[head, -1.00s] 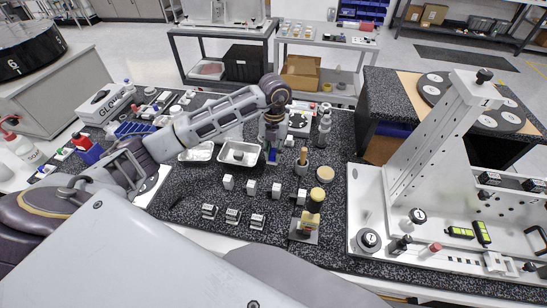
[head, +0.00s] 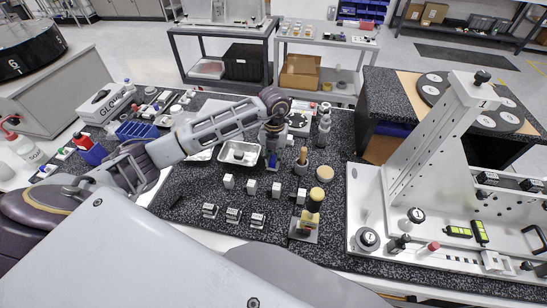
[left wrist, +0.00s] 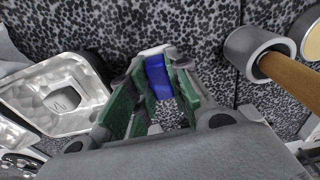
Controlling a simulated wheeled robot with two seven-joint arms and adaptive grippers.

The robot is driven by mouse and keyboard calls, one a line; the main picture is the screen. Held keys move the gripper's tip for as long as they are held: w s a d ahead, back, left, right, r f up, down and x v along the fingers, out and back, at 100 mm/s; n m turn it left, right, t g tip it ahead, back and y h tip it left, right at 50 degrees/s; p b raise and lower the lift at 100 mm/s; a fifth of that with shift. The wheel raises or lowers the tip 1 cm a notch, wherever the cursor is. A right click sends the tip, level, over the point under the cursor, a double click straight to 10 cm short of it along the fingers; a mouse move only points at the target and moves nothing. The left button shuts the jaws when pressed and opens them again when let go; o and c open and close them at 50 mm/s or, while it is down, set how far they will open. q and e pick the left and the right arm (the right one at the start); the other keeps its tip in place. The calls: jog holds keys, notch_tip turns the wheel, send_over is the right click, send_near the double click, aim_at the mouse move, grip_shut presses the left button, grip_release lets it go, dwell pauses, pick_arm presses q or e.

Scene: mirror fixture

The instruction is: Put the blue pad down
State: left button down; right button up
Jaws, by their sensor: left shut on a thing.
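The blue pad (head: 272,160) is in my left gripper, above or at the speckled black mat, right of a metal tray (head: 228,162). In the left wrist view the blue pad (left wrist: 157,77), with a white end, sits between the green-lined fingers of my left gripper (left wrist: 155,95). The gripper is shut on it. I cannot tell whether the pad touches the mat. My right gripper is not in view.
A wooden-handled tool stands in a grey holder (head: 300,168) just right of the gripper. Several small white blocks (head: 252,187) stand in front. The white mirror fixture (head: 435,150) rises at the right.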

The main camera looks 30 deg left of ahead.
aim_at(274, 157)
pick_arm(q)
jog(key=shift+f, duration=0.1)
jog(key=c, duration=1.8)
grip_release()
jog(key=o, duration=0.5)
jog(key=shift+c, duration=0.2)
notch_tip(274, 157, up, 12)
jog(key=b, duration=0.2)
jog(key=shift+w, duration=0.4)
jog(key=shift+a, duration=0.1)
